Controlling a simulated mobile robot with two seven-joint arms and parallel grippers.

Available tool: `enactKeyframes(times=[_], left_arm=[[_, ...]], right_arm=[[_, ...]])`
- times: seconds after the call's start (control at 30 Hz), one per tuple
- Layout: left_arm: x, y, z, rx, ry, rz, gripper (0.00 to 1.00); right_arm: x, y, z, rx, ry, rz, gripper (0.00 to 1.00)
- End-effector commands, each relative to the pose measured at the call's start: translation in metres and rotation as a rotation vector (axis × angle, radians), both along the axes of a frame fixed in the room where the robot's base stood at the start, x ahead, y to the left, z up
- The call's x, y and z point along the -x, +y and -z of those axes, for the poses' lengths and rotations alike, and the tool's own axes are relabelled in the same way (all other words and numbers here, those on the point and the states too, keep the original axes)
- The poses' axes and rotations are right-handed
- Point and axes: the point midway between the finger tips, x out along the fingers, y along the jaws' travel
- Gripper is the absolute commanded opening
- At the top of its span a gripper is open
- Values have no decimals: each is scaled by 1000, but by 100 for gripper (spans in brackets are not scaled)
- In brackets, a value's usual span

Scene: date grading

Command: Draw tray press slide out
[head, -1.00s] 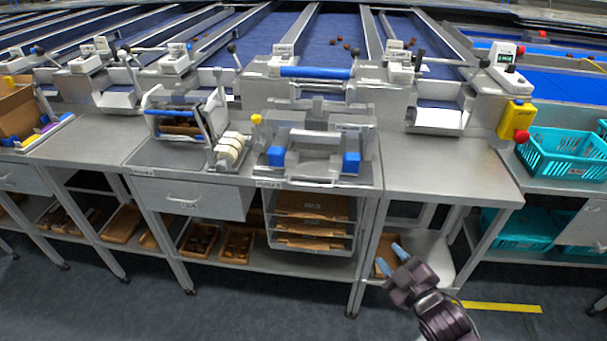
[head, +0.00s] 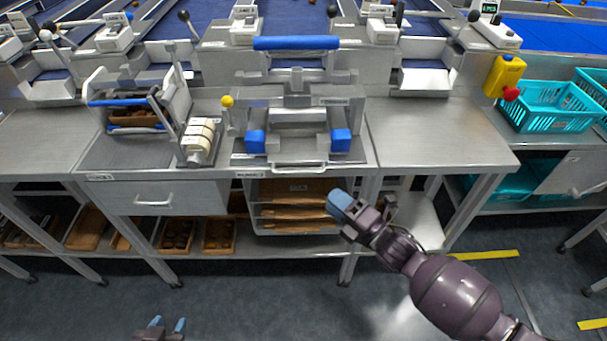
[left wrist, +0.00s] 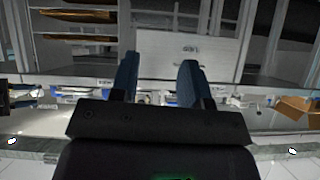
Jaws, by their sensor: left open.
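The tray press (head: 297,100) stands on the middle bench, with a blue bar (head: 296,43) across its top. Two blue blocks (head: 255,141) (head: 341,140) flank a grey block (head: 298,118) on its low bed. A thin pull handle (head: 298,164) runs along the bed's front edge; the slide looks pushed in. My right gripper (head: 340,205) is in front of the bench, below and right of that handle, apart from it. Its fingers overlap in view. My left gripper (head: 167,325) is low at the bottom edge, open and empty. In the left wrist view its fingers (left wrist: 158,78) are apart, facing a grey drawer front.
Left of the press are a wire-framed stand (head: 135,112) and a cream roller piece (head: 200,140). Below are a drawer (head: 165,198) and shelves with brown trays (head: 290,190). Teal crates (head: 550,118) stand at right. The bench top (head: 440,135) right of the press is clear.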

Motion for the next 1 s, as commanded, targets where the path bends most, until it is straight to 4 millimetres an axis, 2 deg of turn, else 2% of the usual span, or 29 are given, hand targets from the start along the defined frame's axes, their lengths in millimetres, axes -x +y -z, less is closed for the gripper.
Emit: enactKeyframes(times=[0.4, 0.53, 0.73, 1.0], left_arm=[[-11, -1, -2, -1, -18, 5, 43], [-12, -1, -3, -1, -21, 6, 43], [-10, 0, -1, -2, -16, 6, 43], [-8, 0, -1, -4, -14, 5, 43]], right_arm=[[-47, 49, -9, -4, 1, -2, 37], [-59, 60, -11, -3, 1, -2, 37], [-67, 69, -13, -2, 4, 0, 37], [-68, 70, -13, -2, 4, 0, 37]])
